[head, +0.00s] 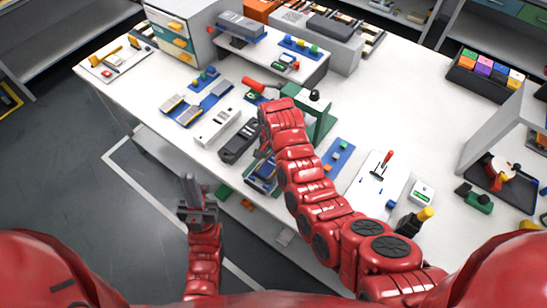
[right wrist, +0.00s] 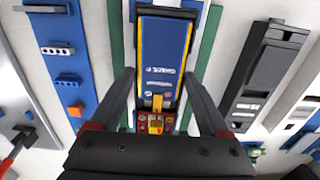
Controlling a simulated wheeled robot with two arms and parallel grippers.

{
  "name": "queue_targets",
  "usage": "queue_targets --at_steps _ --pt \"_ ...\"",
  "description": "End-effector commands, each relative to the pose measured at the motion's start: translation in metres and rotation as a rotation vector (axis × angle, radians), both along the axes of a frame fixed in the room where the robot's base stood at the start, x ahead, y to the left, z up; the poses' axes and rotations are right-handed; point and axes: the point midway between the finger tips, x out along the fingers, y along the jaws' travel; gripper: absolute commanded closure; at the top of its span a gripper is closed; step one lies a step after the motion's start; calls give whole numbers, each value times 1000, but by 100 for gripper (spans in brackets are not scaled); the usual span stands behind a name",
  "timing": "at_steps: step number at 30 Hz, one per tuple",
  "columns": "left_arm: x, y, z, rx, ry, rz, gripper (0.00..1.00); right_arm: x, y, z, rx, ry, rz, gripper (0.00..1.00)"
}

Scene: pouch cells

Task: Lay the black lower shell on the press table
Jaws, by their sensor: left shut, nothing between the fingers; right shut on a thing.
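My right gripper (right wrist: 160,85) is shut on the black lower shell (right wrist: 165,13), whose dark rim frames a blue pack (right wrist: 165,50) with yellow edges and a small red board at its near end. In the head view the shell and blue pack (head: 264,172) show partly behind my right arm, near the table's front edge. Green strips (right wrist: 210,45) lie beyond both sides of the shell; I cannot tell whether the shell touches anything below. A green press frame (head: 322,118) stands further back, partly hidden by my arm. My left gripper (head: 192,190) is shut and empty, off the front edge.
A dark two-part holder (head: 239,140) lies left of my right gripper; it also shows in the wrist view (right wrist: 265,75). A blue strip with small parts (head: 338,158) lies to the right. A white board with a red screwdriver (head: 375,178) is further right.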

Motion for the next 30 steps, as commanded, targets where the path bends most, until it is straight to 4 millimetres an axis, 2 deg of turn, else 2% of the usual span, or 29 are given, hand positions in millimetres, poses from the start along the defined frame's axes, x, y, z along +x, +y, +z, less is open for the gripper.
queue_targets --at_steps 24,25,28,30 --pt "0 0 -16 0 0 0 100 0 0 -21 0 -1 0 79" --pt "0 0 -16 0 0 0 100 0 0 -20 0 -1 0 19" --pt "0 0 -15 0 0 0 100 0 0 -20 1 -1 0 1" --pt "0 0 -15 0 0 0 100 0 0 -20 1 -1 0 0"
